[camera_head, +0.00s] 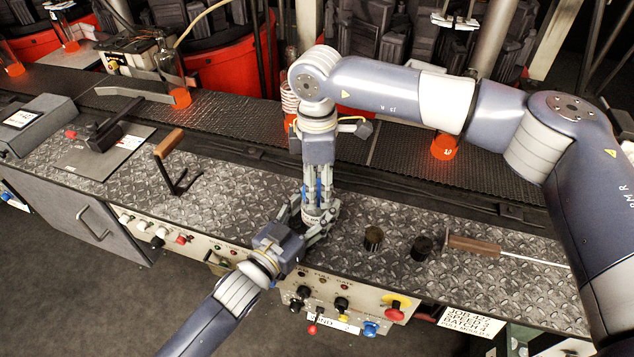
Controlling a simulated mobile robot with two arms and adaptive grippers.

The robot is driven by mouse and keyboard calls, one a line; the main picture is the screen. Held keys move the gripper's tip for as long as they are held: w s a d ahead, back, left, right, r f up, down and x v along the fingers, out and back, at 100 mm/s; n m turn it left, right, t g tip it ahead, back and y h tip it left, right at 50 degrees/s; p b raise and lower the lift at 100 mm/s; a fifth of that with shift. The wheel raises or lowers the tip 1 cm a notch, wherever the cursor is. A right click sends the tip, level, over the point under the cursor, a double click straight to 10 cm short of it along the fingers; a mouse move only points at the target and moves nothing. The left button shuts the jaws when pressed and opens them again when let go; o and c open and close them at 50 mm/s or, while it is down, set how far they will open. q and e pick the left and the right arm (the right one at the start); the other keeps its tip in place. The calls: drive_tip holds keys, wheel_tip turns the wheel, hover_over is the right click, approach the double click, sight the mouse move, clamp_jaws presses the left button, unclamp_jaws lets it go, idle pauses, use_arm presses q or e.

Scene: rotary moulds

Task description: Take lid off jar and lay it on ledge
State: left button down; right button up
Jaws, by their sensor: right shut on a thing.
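My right gripper (317,196) points straight down over the textured metal ledge (230,207). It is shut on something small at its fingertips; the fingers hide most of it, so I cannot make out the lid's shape. A small pale jar with dark marks (318,217) shows in part just below those fingertips. My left gripper (314,222) reaches in from the lower left with its fingers around the jar at ledge height. I cannot tell whether they press on it. Whether lid and jar touch is hidden.
Two dark round knobs or pots (373,238) and a wooden-handled tool (474,245) are on the ledge to the right. A wooden-handled crank (169,144) rises to the left. Control knobs and a red button (394,313) line the front panel. A belt (237,121) runs behind.

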drive_tip(key=n, duration=0.6)
drive_tip(key=shift+n, duration=0.4)
drive_tip(key=n, duration=0.8)
drive_tip(key=shift+w, duration=0.1)
drive_tip(key=n, duration=0.4)
drive_tip(key=shift+n, duration=0.4)
drive_tip(key=n, duration=0.3)
drive_tip(key=shift+r, duration=0.1)
drive_tip(key=n, duration=0.6)
drive_tip(key=shift+n, duration=0.3)
drive_tip(key=n, duration=1.9)
use_arm(q)
drive_tip(key=shift+d, duration=0.1)
use_arm(e)
drive_tip(key=n, duration=0.5)
drive_tip(key=shift+r+n, duration=0.1)
drive_tip(key=shift+n, duration=0.3)
drive_tip(key=shift+r, duration=0.2)
